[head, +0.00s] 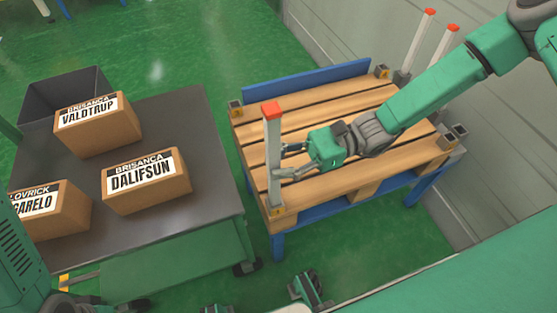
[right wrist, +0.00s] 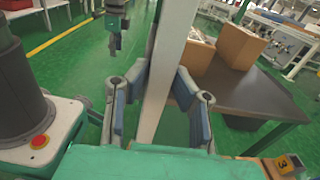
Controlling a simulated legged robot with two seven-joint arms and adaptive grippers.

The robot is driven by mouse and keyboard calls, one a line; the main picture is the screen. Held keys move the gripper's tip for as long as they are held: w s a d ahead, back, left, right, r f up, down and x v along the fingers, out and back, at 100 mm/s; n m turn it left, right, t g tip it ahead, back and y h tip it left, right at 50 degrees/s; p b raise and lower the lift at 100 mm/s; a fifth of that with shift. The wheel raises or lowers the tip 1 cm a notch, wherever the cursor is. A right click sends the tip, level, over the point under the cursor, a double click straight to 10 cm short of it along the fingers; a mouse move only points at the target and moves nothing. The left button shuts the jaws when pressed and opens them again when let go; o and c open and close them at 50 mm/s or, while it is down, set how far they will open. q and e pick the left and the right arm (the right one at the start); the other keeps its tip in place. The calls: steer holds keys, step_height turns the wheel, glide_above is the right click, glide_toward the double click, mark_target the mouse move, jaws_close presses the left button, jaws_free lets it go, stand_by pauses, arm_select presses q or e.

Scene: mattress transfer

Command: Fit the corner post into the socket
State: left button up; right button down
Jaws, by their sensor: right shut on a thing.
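The corner post (head: 272,150) is pale grey with an orange-red cap and stands nearly upright over the pallet's near left corner. My right gripper (head: 283,162) is shut on the post about midway up, and its fingers flank the post (right wrist: 167,75) in the right wrist view. The post's lower end meets the yellow-marked corner socket (head: 277,211); I cannot tell whether it is inside or just above it. The wooden pallet (head: 345,115) rests on a blue frame.
Other corner sockets sit at the far left (head: 236,107) and far right (head: 381,71). Two spare posts (head: 415,45) with orange-red caps stand by the wall. A dark table (head: 205,185) with several labelled cartons stands left, across a narrow gap of green floor.

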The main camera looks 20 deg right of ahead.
steer(key=shift+f+b, duration=1.25)
steer(key=shift+f, duration=0.45)
steer(key=c, duration=1.3)
jaws_free()
steer(key=d, duration=1.2)
steer(key=shift+w, duration=0.25)
